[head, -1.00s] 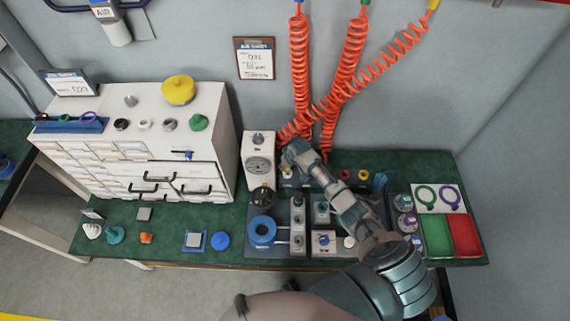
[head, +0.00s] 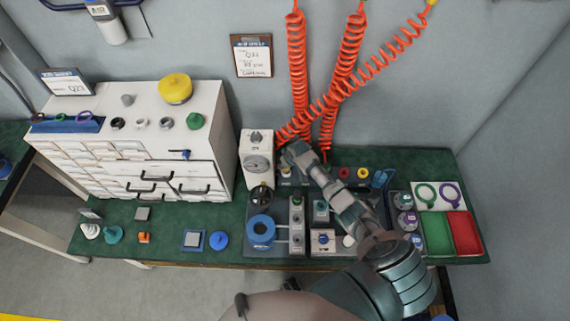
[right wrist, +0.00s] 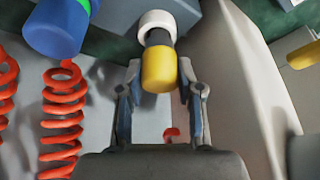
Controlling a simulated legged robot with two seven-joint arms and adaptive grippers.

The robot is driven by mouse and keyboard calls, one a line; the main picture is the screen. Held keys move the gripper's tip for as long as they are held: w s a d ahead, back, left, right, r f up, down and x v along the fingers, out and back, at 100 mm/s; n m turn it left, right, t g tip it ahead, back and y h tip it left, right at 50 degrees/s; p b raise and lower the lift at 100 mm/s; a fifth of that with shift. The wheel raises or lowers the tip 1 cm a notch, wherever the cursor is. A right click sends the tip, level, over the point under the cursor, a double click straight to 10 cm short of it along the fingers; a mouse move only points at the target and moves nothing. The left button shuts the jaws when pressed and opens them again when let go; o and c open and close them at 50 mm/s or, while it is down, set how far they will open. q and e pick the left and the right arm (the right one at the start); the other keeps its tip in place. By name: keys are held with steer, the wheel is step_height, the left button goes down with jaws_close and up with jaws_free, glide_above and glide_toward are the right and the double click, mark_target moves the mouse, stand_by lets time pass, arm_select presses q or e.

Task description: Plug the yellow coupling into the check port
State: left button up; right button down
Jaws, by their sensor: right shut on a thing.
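In the right wrist view, the yellow coupling (right wrist: 158,70) sits between the two fingers of my right gripper (right wrist: 160,92), which is shut on it. A dark section and a white ring (right wrist: 157,20) lie in line beyond the yellow sleeve. I cannot tell whether the coupling is seated in the check port or only lined up with it. In the head view my right gripper (head: 291,153) is just right of the white gauge unit (head: 257,146) and hides the coupling. My left gripper is not in view.
Orange coiled hoses (head: 297,75) hang behind the gripper; the one from the yellow wall fitting (head: 431,3) slants down to it. A blue and green part (right wrist: 58,22) is close left of the coupling. A white drawer cabinet (head: 110,150) stands left.

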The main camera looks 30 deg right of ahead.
steer(key=shift+f, duration=0.25)
steer(key=shift+a+f, duration=0.2)
steer(key=shift+a, duration=0.2)
steer(key=c, duration=0.7)
jaws_free()
steer(key=shift+f, duration=0.1)
steer(key=shift+w+d, duration=0.1)
steer(key=v, duration=1.1)
steer(key=shift+s+d+r, duration=0.1)
steer(key=shift+s+r, duration=0.15)
steer(key=shift+r, duration=0.1)
